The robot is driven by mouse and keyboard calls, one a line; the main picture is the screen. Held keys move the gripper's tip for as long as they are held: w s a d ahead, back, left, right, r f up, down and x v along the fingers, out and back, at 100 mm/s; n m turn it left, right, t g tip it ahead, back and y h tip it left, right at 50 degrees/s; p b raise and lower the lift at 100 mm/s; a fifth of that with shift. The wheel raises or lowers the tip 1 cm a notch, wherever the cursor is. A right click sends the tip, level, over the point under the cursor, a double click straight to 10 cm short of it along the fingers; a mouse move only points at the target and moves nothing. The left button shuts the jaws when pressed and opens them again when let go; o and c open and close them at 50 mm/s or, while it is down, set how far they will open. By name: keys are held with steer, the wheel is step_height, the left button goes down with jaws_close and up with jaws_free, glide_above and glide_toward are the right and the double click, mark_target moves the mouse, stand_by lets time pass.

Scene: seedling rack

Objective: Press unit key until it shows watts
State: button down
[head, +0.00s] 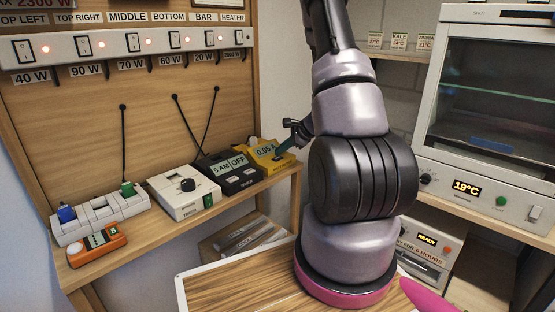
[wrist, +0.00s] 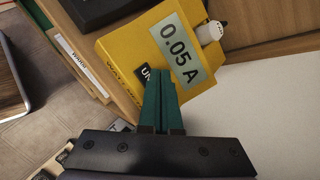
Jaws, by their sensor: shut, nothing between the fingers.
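The yellow meter (wrist: 120,50) fills the upper middle of the wrist view, and its display (wrist: 180,52) reads 0.05 A. A black key with white letters starting "UN" (wrist: 145,76) sits below the display, partly hidden by my fingers. My gripper (wrist: 159,84) has its teal fingers shut together with nothing between them. The tips are over the meter's face at the right edge of the key; I cannot tell if they touch it. In the head view the meter (head: 279,159) stands at the right end of the wooden shelf, with my gripper just above its right side.
Left of the meter stand a black timer (head: 230,173) reading 5 AM OFF, a white dial box (head: 185,195) and a white socket strip (head: 100,218). An orange device (head: 97,243) lies in front. A white plug (wrist: 210,31) is beside the display. An oven-like cabinet (head: 480,195) stands right.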

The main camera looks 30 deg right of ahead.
mark_target(280, 159)
steer(key=shift+r, duration=0.25)
steer(key=shift+r, duration=2.55)
steer(key=s+a+r+n+g+y, duration=0.1)
steer(key=s+a+r+n, duration=0.4)
steer(key=a+r, duration=0.3)
steer(key=s+a+r+n+g+y, duration=0.1)
steer(key=s+a+r+n, duration=0.5)
steer(key=r, duration=0.5)
steer(key=s+a+r+n+t+h, duration=0.1)
steer(key=s+r+n+h, duration=0.3)
steer(key=s+r, duration=0.4)
steer(key=s+a+n, duration=0.1)
steer(key=s, duration=0.6)
steer(key=shift+a+r+h, duration=0.15)
steer(key=shift+r+h, duration=0.05)
steer(key=shift+h, duration=0.2)
